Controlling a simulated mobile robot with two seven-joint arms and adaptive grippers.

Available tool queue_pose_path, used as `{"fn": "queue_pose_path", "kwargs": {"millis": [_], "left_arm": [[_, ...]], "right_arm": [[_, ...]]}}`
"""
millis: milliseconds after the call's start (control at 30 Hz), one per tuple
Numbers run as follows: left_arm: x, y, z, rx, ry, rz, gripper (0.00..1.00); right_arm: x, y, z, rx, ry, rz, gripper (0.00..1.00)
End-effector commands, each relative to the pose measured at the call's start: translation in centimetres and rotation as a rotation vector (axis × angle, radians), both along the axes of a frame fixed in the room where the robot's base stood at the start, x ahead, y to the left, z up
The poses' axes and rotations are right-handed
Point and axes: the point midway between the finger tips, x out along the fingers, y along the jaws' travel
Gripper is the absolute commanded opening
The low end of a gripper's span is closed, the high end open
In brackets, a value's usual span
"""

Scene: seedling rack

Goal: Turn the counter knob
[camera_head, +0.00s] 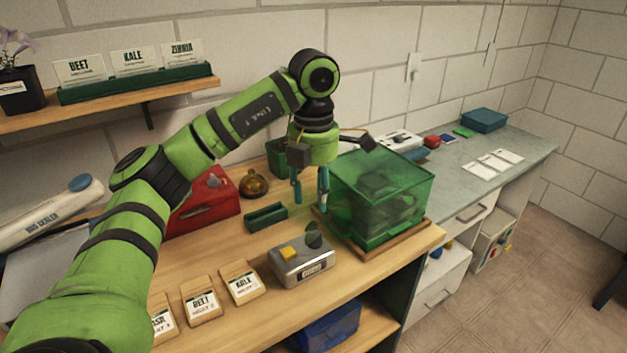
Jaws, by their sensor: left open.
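The counter (303,266) is a small grey metal box on the wooden bench. It has a label on its front, a yellow button (289,253) on top at the left, and a dark round knob (313,237) on top at the right. My left gripper (310,202) points down with its teal fingers apart and nothing seen between them. In the picture its fingertips are just above the knob, apart from it. The exact height gap is hard to tell. My right gripper is not in view.
A green transparent box (385,195) stands close to the right of the gripper. A small green tray (266,217) lies behind the counter. Seed packets (241,283) lie to its left. A red box (203,200) and a brown round object (254,184) are farther back.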

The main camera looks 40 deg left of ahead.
Motion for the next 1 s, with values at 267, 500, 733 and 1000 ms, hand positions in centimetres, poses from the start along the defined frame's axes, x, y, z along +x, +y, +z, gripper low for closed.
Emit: {"fn": "queue_pose_path", "kwargs": {"millis": [267,500,733,1000], "left_arm": [[0.0,0.0,2.3,0.001,0.000,0.002,0.42],[0.0,0.1,2.5,0.000,0.001,0.002,0.42],[0.0,0.1,2.4,0.000,0.001,0.002,0.42],[0.0,0.0,2.4,0.000,0.001,0.001,0.42]], "right_arm": [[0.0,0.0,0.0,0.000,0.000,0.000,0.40],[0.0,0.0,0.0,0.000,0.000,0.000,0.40],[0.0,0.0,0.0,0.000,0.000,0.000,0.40],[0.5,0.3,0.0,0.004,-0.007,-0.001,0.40]]}}
